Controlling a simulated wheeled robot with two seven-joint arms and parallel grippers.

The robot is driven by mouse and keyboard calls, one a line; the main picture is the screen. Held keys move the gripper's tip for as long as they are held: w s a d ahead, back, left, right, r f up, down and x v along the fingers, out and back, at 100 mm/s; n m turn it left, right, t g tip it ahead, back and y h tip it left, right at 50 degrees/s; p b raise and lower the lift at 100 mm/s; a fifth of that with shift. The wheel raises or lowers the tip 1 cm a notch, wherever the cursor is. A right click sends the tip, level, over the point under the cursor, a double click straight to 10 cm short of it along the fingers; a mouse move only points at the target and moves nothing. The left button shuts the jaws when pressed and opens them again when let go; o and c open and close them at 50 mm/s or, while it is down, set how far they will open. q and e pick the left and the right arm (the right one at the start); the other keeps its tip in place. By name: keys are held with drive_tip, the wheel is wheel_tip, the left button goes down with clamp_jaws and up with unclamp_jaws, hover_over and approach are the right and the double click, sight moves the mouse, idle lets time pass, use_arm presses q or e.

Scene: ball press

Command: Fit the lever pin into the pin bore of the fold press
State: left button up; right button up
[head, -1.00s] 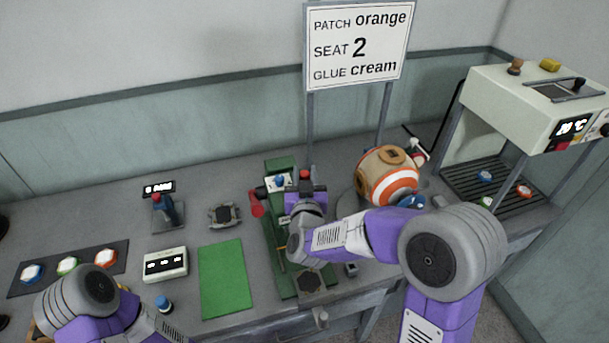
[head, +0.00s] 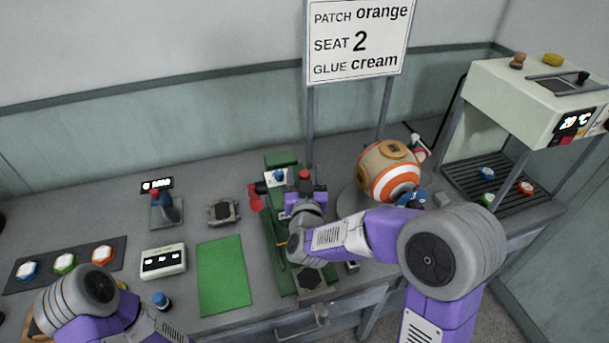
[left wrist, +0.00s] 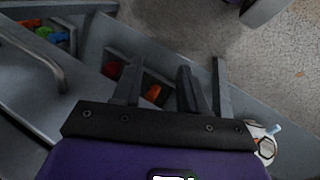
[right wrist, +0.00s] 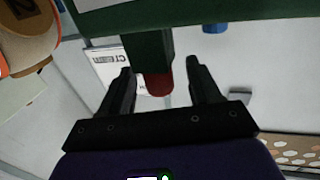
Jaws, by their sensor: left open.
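The green fold press (head: 275,228) stands at the middle of the bench. A red handle-like piece (head: 255,199) shows at its left side; I cannot tell whether it is the lever pin. The pin bore cannot be made out. My right gripper (head: 304,190) is over the press, its fingers mostly hidden in the head view. In the right wrist view its fingers (right wrist: 159,70) are apart, with a dark red tip (right wrist: 158,84) on a green post between them and gaps beside it. My left gripper (left wrist: 168,82) is open and empty above a drawer area.
A striped orange and white ball (head: 388,172) sits right of the press. A green mat (head: 223,276), a white display box (head: 163,261) and a joystick (head: 166,208) stand to its left. A cream machine (head: 535,105) is at the far right. Compartments with coloured pieces (left wrist: 154,92) lie beyond the left fingers.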

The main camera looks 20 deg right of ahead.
drive_tip(key=v, duration=0.7)
drive_tip(key=shift+s, duration=0.3)
idle(0.4)
